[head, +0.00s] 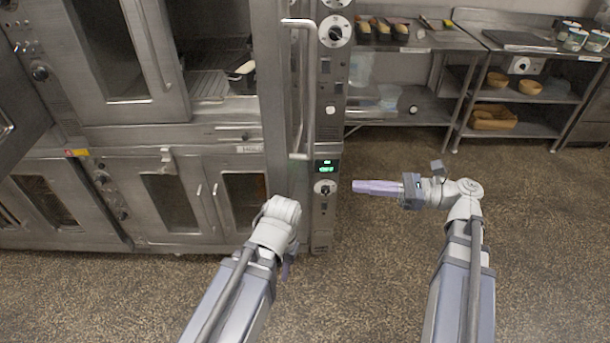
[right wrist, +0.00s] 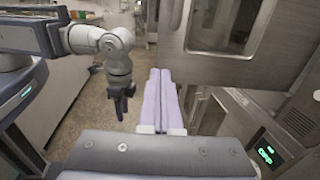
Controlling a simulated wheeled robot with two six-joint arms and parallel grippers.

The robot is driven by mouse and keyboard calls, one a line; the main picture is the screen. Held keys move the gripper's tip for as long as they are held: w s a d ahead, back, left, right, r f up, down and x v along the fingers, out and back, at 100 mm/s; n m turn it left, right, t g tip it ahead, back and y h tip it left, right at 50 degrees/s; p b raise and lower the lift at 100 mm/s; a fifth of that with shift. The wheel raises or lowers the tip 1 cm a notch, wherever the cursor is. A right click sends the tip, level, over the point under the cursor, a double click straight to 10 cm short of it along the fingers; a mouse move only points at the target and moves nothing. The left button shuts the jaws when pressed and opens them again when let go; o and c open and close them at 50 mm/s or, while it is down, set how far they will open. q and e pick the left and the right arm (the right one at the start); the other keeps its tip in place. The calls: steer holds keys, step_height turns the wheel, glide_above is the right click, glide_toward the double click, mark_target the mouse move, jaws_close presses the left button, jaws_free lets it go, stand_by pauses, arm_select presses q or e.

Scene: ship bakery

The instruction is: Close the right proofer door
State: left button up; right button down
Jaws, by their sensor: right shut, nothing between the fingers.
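The right proofer door (head: 272,80) is a tall steel panel standing open, seen nearly edge-on, with a long vertical handle (head: 306,90). Its windowed face (right wrist: 225,62) shows in the right wrist view. The proofer's inside (head: 212,83) is exposed left of the door. My right gripper (head: 354,186) is shut and empty, its lilac fingers pointing left, right of the control column and apart from the door. The fingers also show in the right wrist view (right wrist: 160,75). My left gripper (right wrist: 122,112) points down; in the head view the wrist mostly hides it below the door.
The left proofer door (head: 125,45) has a window and a handle. Lower cabinet doors (head: 170,205) are shut. A control column (head: 330,120) with dials and a green display stands right of the door. Steel shelving (head: 410,105) is at the back. The floor (head: 380,270) is clear.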

mark_target(289, 181)
steer(key=a, duration=0.4)
steer(key=w+a, duration=0.1)
steer(key=a, duration=0.4)
steer(key=w+a, duration=0.1)
steer(key=a, duration=0.4)
